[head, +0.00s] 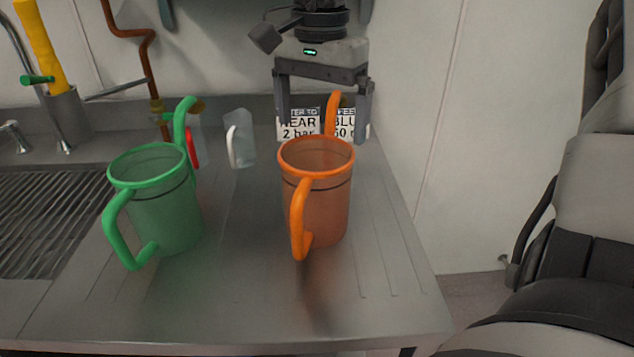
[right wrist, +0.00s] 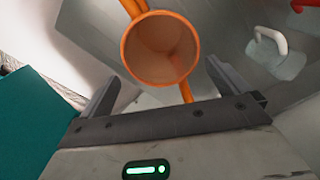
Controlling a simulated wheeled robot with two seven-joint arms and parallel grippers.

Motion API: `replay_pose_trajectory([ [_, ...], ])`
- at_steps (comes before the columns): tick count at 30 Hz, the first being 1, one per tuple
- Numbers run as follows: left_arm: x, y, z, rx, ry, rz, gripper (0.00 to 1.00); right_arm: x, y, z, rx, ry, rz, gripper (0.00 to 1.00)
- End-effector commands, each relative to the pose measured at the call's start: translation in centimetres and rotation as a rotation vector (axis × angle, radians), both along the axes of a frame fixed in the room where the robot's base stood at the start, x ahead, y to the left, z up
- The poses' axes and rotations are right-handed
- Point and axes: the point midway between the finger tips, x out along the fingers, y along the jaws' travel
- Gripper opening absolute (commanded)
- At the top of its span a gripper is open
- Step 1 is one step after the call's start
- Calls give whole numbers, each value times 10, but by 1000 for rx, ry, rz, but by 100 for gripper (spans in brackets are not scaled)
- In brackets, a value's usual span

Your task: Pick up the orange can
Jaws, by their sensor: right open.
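The orange can (head: 325,215) stands upright on the metal counter, right of a green can. It has a handle low at the front and another rising at its back. My right gripper (head: 322,118) is open, just behind and above the can in the head view, fingers pointing down and apart. In the right wrist view the orange can (right wrist: 160,50) shows its open mouth ahead of the spread fingers (right wrist: 165,85). I cannot tell whether the fingers touch it. My left gripper is not in view.
The green can (head: 165,210) stands to the left on the counter (head: 240,300). A clear jug with a white handle (head: 240,140) and a red handle (head: 192,147) are behind. A sign (head: 300,125) is at the wall. A sink grid (head: 40,210) lies left. The counter ends at right.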

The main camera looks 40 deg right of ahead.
Motion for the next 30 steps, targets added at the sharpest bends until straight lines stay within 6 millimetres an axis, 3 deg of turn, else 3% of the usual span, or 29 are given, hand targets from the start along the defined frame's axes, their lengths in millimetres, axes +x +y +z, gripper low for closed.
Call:
replay_pose_trajectory([
  [3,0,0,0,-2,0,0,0,0,0,-20,1,3,1,100],
  [11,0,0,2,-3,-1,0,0,0,0,-38,2,3,-1,100],
  [19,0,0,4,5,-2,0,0,0,-2,-77,1,2,-2,100],
  [28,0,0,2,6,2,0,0,0,-1,-83,1,-1,-1,100],
  [30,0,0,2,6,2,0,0,0,-1,-83,1,-1,-1,83],
])
